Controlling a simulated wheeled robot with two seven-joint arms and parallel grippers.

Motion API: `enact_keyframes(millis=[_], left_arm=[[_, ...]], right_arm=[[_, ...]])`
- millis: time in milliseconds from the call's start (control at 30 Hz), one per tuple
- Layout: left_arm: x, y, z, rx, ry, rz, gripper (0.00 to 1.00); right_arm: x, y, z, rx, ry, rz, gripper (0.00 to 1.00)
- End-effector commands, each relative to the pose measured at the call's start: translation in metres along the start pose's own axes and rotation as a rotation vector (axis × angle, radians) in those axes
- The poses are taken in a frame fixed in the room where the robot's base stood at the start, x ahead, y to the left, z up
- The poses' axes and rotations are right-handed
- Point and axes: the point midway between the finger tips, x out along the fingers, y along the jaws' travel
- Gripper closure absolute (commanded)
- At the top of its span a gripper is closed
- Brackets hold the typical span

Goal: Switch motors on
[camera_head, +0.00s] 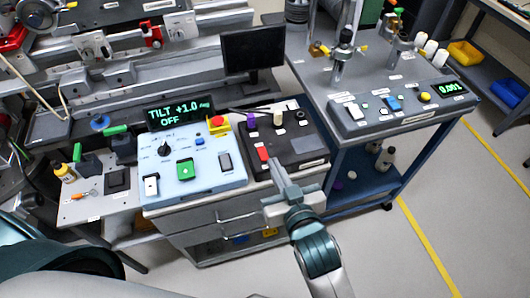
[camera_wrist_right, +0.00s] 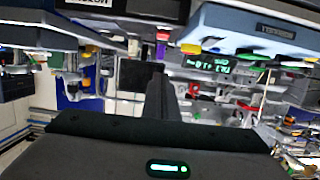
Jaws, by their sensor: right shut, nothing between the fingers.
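The light-blue control box (camera_head: 215,178) stands on the bench in the head view. Its display (camera_head: 179,113) reads "TILT +1.0" and "OFF". On its face are a green switch (camera_head: 184,169), a white rocker switch (camera_head: 151,185), a grey one (camera_head: 225,162), a black knob (camera_head: 164,149), a blue button (camera_head: 199,141) and a red mushroom button (camera_head: 217,122) on yellow. Their labels are too small to read. My right gripper (camera_head: 276,166) is shut and empty, above the front of the black box. In the right wrist view its fingers (camera_wrist_right: 160,100) are together. My left gripper is out of view.
The black box (camera_head: 307,148) beside it carries a red switch (camera_head: 263,154) and several knobs, close to my right fingertips. A second grey console (camera_head: 410,112) with a green "0.001" readout stands on the right bench. A dark monitor (camera_head: 253,48) stands behind. Floor is clear at right.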

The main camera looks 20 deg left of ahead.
Motion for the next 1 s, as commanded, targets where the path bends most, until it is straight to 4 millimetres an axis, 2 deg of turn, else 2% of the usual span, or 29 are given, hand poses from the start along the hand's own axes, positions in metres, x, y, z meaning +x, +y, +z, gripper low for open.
enact_keyframes(millis=[267, 467, 667, 1000], left_arm=[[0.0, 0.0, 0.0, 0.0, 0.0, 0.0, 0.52], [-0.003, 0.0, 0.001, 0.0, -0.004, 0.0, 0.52], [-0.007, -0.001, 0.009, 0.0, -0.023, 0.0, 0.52], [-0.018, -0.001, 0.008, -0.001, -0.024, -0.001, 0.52]], right_arm=[[0.001, 0.0, 0.0, 0.0, -0.001, 0.0, 1.0], [0.011, 0.0, 0.0, -0.001, 0.0, 0.001, 1.0], [0.034, 0.0, -0.002, -0.002, 0.0, 0.001, 1.0], [0.09, 0.001, -0.001, -0.001, -0.001, 0.001, 1.0]])
